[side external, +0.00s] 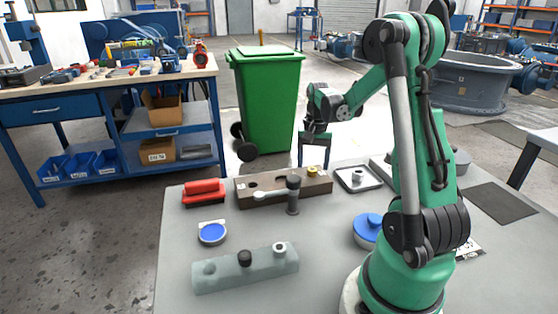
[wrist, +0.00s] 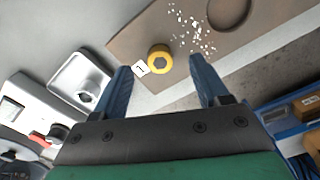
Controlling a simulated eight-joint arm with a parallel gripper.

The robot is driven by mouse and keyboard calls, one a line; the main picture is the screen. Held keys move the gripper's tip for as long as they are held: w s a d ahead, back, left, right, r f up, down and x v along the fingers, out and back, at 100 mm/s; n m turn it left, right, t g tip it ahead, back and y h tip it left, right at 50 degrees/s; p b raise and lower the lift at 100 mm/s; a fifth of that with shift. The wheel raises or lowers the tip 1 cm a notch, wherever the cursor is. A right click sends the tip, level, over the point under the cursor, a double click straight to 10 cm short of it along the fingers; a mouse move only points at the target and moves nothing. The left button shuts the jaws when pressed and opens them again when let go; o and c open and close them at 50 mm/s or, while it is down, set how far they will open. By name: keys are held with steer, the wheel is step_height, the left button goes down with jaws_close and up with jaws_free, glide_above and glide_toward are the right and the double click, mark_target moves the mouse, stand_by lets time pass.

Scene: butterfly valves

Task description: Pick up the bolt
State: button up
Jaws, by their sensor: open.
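A small yellow round piece with a hexagonal centre, which looks like the bolt head (wrist: 159,58), sits at the brown block's edge beside a white tag marked 1. It also shows at the right end of the block in the side view (side external: 312,170). My gripper (wrist: 160,65) has two blue fingers, spread apart with nothing held. In the wrist view the yellow piece appears between and just beyond the fingertips. In the side view my gripper (side external: 314,163) points down near the block's far edge, its tips partly hidden. The bolt's shank is not visible.
The brown block (side external: 258,197) has dark holes and white flecks. A black-topped post (side external: 293,195) stands at its front edge. A metal tray (side external: 345,183) with a small fitting is close on the right. A grey block (side external: 225,281) and blue-topped discs (side external: 212,233) stand nearer the front.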

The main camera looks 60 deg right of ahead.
steer(key=shift+f, duration=0.9)
jaws_close()
steer(key=shift+r, duration=0.1)
